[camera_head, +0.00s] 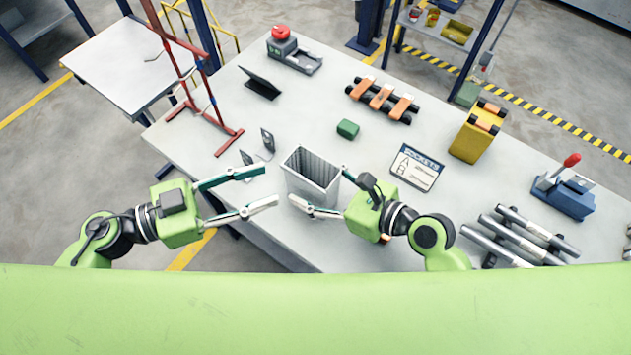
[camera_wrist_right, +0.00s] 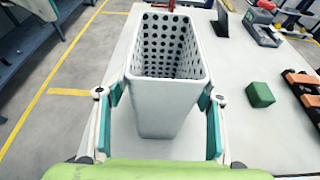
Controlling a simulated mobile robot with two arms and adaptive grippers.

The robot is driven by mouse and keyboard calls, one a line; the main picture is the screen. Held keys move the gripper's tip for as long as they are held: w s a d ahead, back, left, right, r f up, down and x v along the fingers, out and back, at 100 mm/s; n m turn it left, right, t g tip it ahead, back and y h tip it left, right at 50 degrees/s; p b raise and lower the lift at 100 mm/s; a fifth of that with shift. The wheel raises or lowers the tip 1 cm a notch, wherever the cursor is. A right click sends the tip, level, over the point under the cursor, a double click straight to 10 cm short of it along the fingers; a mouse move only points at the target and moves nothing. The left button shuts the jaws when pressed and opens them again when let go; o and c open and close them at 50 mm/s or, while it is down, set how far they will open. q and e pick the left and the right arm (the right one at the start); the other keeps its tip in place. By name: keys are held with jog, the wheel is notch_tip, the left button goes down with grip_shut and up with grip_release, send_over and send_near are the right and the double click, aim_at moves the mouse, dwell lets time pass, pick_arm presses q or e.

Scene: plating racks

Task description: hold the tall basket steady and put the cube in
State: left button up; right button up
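The tall grey perforated basket (camera_head: 311,184) stands upright near the table's front edge. In the right wrist view the basket (camera_wrist_right: 165,100) stands between the fingers of my right gripper (camera_wrist_right: 160,95). Those fingers are spread along its two sides, and I see no clear grip on it. The basket's visible inside looks empty. My left gripper (camera_head: 270,185) is open and empty, just left of the basket, its fingers pointing toward it. The green cube (camera_head: 347,129) lies on the table behind the basket and slightly right; it also shows in the right wrist view (camera_wrist_right: 260,95).
A label board (camera_head: 417,167) lies right of the basket. A rack with orange holders (camera_head: 382,100) and a yellow block (camera_head: 474,137) stand further back. A red frame (camera_head: 190,90) and small dark plates stand at left. Metal bars (camera_head: 510,236) lie at front right.

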jog(key=v, duration=1.2)
